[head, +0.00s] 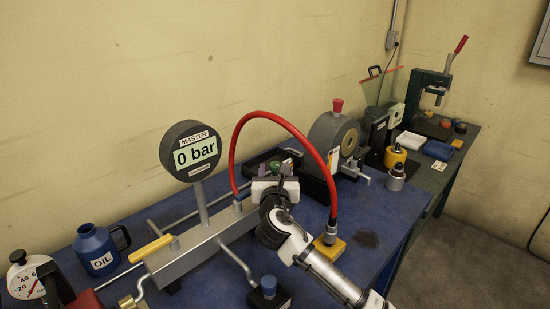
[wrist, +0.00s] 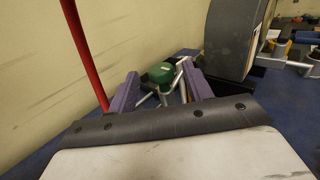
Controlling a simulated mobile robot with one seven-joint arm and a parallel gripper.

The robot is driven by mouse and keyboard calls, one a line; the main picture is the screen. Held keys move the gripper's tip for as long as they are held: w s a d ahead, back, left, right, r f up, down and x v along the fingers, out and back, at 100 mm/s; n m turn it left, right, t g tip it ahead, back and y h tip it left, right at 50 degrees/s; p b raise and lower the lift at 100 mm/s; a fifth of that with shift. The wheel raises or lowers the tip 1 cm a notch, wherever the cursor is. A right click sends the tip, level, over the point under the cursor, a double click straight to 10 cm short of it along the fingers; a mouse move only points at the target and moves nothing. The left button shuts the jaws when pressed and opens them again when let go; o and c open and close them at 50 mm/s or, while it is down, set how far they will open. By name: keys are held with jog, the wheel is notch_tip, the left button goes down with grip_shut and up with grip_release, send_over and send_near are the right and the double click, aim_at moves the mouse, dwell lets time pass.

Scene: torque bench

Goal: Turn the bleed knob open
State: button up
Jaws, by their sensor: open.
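The bleed knob looks to be the green knob (wrist: 161,72), seen in the wrist view between and a little beyond my two purple fingertips. It also shows as a small green spot in the head view (head: 274,168), partly hidden by my gripper. My gripper (wrist: 162,84) is open, with one finger on each side of the knob's line and nothing held. In the head view my gripper (head: 283,168) is at the right end of the grey manifold (head: 205,247). I cannot tell whether the fingers touch the knob. The master gauge (head: 190,150) reads 0 bar.
A red hose (head: 290,126) arches over my gripper; it also stands at left in the wrist view (wrist: 86,55). A grey round-topped machine (head: 323,135) stands close at right. A yellow-handled lever (head: 152,249) and an oil can (head: 98,250) are at left on the blue bench.

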aim_at(275, 168)
jog(key=shift+w+p, duration=0.45)
jog(key=shift+w, duration=1.25)
jog(key=c, duration=0.9)
